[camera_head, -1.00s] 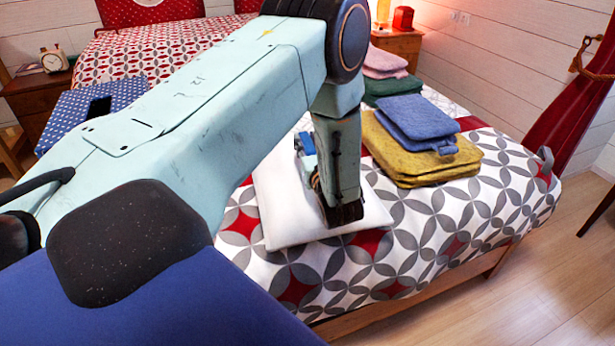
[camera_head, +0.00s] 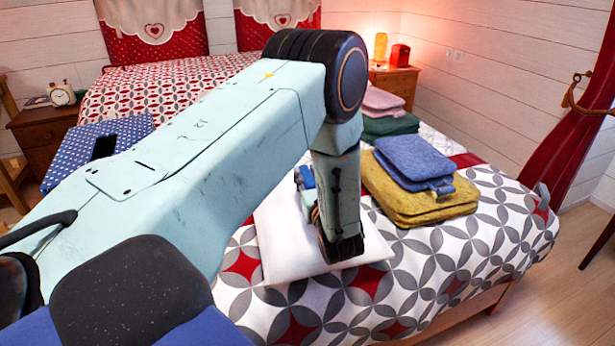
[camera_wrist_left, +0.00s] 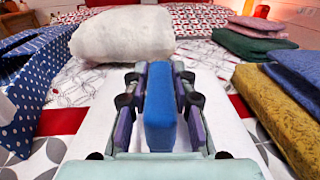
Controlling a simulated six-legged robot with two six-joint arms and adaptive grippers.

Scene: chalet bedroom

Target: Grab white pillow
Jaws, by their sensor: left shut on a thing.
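A flat white pillow-like piece (camera_head: 284,240) lies on the patterned bed below my left gripper (camera_head: 304,180). It also shows under the gripper in the left wrist view (camera_wrist_left: 92,138). A puffy white bundle (camera_wrist_left: 123,34) lies farther up the bed in the left wrist view; my arm hides it in the head view. I cannot tell which is the pillow meant. My left gripper is shut on a narrow blue object (camera_wrist_left: 160,108), held above the flat white piece and apart from the puffy bundle. My right gripper is not in view.
Yellow and blue folded textiles (camera_head: 418,198) lie right of my gripper, with green and pink ones (camera_head: 388,124) behind. A blue dotted surface with a dark phone (camera_head: 104,147) is at left. A nightstand (camera_head: 397,80) stands at back right. Floor shows at lower right.

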